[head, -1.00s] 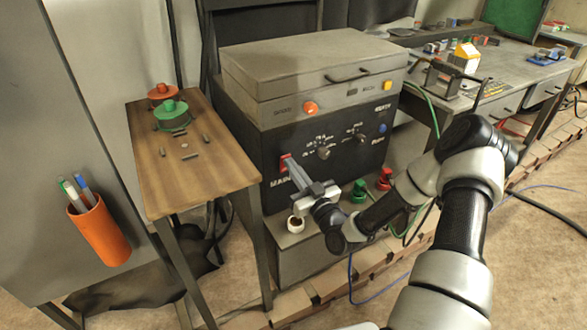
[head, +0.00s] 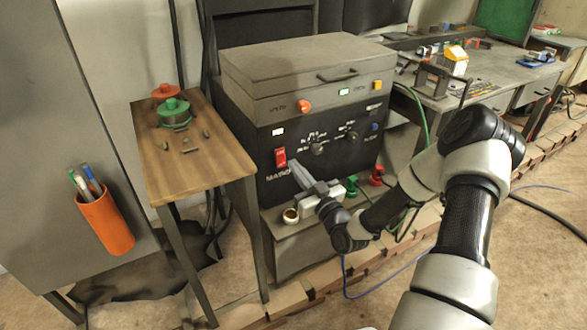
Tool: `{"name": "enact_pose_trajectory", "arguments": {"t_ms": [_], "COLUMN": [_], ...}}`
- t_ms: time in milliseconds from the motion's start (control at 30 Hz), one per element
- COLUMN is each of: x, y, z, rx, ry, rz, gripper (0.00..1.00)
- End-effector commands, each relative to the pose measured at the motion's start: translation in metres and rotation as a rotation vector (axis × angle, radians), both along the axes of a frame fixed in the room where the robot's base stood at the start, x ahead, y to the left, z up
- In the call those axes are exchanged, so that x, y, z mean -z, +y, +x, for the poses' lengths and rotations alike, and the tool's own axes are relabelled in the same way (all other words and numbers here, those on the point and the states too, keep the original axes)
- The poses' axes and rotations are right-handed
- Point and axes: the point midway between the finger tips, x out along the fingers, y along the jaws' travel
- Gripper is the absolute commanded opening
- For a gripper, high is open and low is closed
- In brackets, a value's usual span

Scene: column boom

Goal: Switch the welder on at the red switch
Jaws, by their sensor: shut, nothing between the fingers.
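The welder (head: 315,140) is a dark box with a grey lid and several knobs on its front. Its red switch (head: 280,157) is at the left of the front panel, above the white lettering, and is in full view. My gripper (head: 296,167) is shut and empty. Its fingertips are just right of and slightly below the switch and appear apart from it.
A wooden side table (head: 190,160) with red and green knobbed parts stands close on the left. Red and green connectors and a small cup (head: 290,216) sit below the welder panel. An orange pen holder (head: 106,222) hangs at far left. A workbench (head: 480,75) is at the back right.

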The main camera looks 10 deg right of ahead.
Motion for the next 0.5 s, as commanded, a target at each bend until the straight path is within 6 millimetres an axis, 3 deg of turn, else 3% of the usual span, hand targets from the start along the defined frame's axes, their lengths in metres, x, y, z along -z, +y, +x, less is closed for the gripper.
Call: {"name": "enact_pose_trajectory", "arguments": {"t_ms": [200,500], "x": [-0.011,-0.015], "y": [-0.016,-0.025], "z": [-0.046,-0.073], "rx": [0.001,0.001], "ry": [0.001,-0.002], "rz": [0.000,0.000], "gripper": [0.00,0.00]}}
